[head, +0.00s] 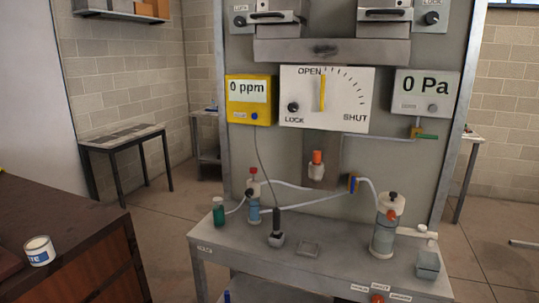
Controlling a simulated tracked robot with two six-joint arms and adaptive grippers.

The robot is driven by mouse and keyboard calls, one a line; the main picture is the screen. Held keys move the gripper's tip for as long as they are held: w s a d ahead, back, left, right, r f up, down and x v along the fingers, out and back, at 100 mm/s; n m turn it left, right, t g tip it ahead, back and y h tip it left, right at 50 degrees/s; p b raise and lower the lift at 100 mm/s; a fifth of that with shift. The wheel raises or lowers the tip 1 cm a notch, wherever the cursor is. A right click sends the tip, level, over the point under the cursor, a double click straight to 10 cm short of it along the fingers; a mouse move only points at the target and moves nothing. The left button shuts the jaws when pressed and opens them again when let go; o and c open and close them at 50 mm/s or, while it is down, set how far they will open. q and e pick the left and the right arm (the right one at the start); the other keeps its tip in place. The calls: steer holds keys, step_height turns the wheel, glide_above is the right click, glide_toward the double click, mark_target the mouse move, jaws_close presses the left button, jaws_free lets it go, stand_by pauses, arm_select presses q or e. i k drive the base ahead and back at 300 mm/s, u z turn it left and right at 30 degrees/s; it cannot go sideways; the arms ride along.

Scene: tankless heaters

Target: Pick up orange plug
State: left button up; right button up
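Several orange parts show in the head view, and I cannot tell for sure which one is the plug. An orange piece (317,157) tops a small white fitting in a recess of the panel, below the OPEN/SHUT dial. Another orange piece (392,214) sits on the side of the grey-blue cylinder at the right of the bench. A third orange round piece (377,298) is at the bottom edge of the picture, near the bench's front labels, and is partly cut off. Neither of my grippers is in view.
The grey bench (340,258) carries hoses, a green bottle (218,211), a black-handled probe (276,230) and a grey box (428,265). The upright panel (385,160) stands behind it. A brown table (70,220) with a white can (39,251) is at left.

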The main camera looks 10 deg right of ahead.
mark_target(317, 154)
steer(key=i, duration=0.9)
steer(key=z, duration=0.35)
